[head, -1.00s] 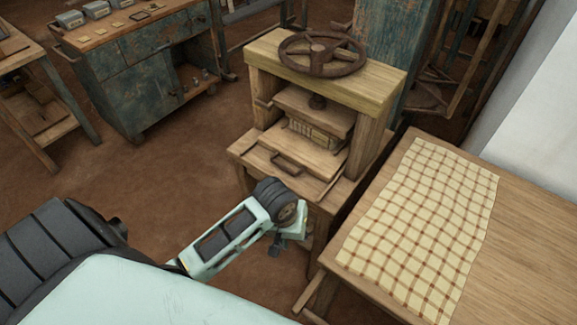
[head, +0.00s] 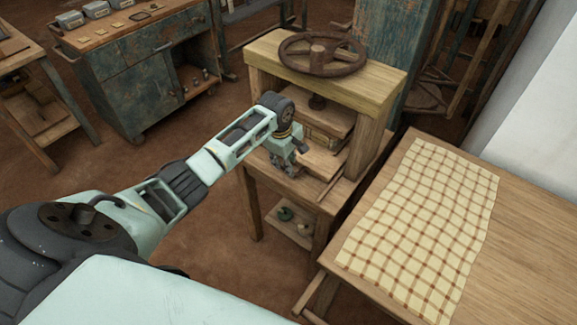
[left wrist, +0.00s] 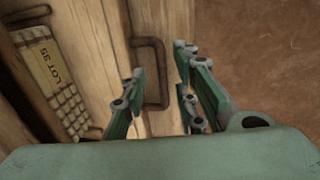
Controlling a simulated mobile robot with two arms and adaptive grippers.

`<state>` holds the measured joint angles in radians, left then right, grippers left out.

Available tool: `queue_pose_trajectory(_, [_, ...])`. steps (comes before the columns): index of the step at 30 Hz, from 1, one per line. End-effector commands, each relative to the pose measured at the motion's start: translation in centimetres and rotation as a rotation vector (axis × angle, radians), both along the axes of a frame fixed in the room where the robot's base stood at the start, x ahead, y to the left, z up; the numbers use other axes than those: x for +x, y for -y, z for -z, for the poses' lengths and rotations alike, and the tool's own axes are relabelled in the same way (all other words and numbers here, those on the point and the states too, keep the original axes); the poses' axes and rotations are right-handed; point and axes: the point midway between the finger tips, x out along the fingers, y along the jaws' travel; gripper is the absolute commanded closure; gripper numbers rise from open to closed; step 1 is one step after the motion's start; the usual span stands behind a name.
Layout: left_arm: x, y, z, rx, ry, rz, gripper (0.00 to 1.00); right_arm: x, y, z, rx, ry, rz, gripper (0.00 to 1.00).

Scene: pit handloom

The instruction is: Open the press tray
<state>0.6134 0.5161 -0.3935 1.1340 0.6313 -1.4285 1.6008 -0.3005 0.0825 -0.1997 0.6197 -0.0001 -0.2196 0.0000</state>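The wooden press (head: 372,88) stands in the middle of the head view with a dark wheel (head: 322,52) on top. Its press tray (head: 322,160) is a flat wooden board low in the frame, partly hidden by my left gripper (head: 290,164). The tray's dark metal handle (left wrist: 164,80) shows in the left wrist view, between the fingers of my left gripper (left wrist: 160,63). The fingers are open and apart on either side of the handle. I cannot tell whether they touch it. The handle is hidden in the head view. My right gripper is not in view.
A bundle labelled "LOT 35" (left wrist: 55,75) lies in the press. A table (head: 525,240) with a checked cloth (head: 425,220) stands close on the right. A blue-green cabinet (head: 150,95) stands at the back left. Bare floor (head: 90,165) lies left of the press.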

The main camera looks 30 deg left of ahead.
Motion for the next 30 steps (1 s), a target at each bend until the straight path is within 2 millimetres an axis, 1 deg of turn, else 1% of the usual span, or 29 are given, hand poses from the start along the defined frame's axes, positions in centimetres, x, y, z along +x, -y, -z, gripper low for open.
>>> queue_pose_trajectory(1, [0.1,0.0,0.8,0.001,-0.003,0.0,0.73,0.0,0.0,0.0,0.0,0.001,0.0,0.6])
queue_pose_trajectory(6, [0.4,0.1,2.6,0.0,-0.001,0.001,0.73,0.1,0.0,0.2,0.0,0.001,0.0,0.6])
queue_pose_trajectory(10, [0.6,0.1,3.1,0.001,0.001,0.002,0.73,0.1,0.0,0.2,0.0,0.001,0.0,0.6])
queue_pose_trajectory(17, [0.6,0.1,3.1,0.001,0.001,0.003,0.73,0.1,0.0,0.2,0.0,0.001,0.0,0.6])
queue_pose_trajectory(20, [0.6,0.1,3.1,0.001,0.001,0.003,0.8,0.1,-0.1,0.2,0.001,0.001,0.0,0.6])
queue_pose_trajectory(27, [0.6,0.1,3.1,0.001,0.002,0.003,1.0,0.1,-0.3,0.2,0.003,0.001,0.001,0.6])
queue_pose_trajectory(30, [0.6,0.0,3.1,0.001,0.002,0.003,1.0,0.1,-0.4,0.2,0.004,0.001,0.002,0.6])
